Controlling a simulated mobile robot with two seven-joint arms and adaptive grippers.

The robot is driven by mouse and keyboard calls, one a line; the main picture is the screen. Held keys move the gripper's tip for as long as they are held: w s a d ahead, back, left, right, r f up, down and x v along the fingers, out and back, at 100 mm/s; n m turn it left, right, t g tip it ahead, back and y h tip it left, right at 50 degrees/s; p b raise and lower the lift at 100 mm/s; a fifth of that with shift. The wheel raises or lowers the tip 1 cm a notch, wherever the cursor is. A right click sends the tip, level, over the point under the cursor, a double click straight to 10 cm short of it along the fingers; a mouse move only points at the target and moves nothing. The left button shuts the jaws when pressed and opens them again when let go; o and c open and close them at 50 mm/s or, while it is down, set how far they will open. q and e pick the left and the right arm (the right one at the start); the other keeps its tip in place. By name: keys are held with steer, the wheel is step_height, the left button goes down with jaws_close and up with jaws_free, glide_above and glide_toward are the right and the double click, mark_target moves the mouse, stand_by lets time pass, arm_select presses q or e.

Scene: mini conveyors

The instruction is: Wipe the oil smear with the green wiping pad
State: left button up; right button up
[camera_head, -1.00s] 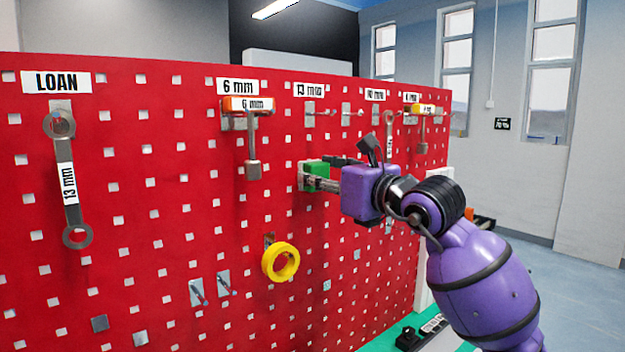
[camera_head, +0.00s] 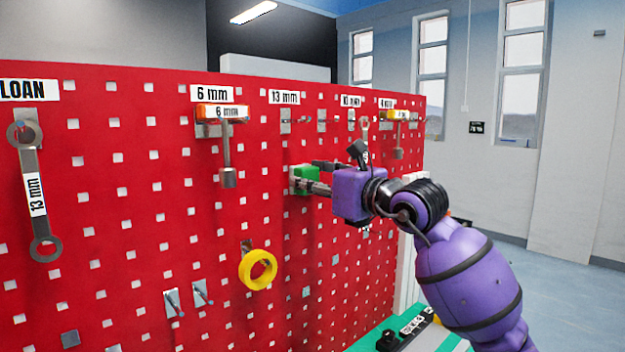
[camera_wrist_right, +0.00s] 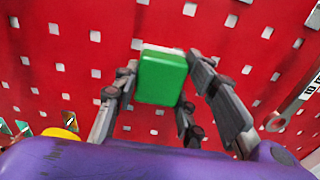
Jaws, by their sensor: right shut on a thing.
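The green wiping pad (camera_head: 307,179) is a small green block with a pale backing, held at the red pegboard (camera_head: 120,215). My right gripper (camera_head: 316,177) is shut on it, its dark fingers on either side. In the right wrist view, the pad (camera_wrist_right: 162,78) sits between the fingers, its pale side toward the board; I cannot tell whether it touches. I cannot make out the oil smear in either view; the pad or gripper may hide it. My left gripper is not in view.
A yellow ring (camera_head: 258,269) hangs below and left of the pad. A 13 mm wrench (camera_head: 36,190) hangs at far left, and an orange-headed 6 mm tool (camera_head: 225,112) hangs upper left. A green surface (camera_head: 372,339) lies below the board. The floor at right is clear.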

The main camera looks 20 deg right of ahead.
steer(key=shift+s+a+r+p, duration=0.1)
steer(key=shift+s+a+p, duration=0.15)
steer(key=shift+a, duration=0.65)
steer(key=shift+s+a+p, duration=0.2)
steer(key=shift+s+a, duration=0.2)
steer(key=shift+a, duration=0.45)
steer(key=shift+s+a+r+p, duration=0.1)
steer(key=shift+s+a+p, duration=0.15)
steer(key=shift+a, duration=0.65)
steer(key=shift+s+a+f, duration=0.15)
steer(key=shift+s+a, duration=0.1)
steer(key=shift+a, duration=0.45)
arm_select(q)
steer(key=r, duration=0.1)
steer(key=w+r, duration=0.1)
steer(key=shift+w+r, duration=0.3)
arm_select(e)
steer(key=shift+s, duration=0.1)
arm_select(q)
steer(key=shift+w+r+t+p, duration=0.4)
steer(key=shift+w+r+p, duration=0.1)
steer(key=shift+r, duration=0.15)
arm_select(e)
steer(key=shift+v, duration=2.9)
steer(key=shift+s+d, duration=0.1)
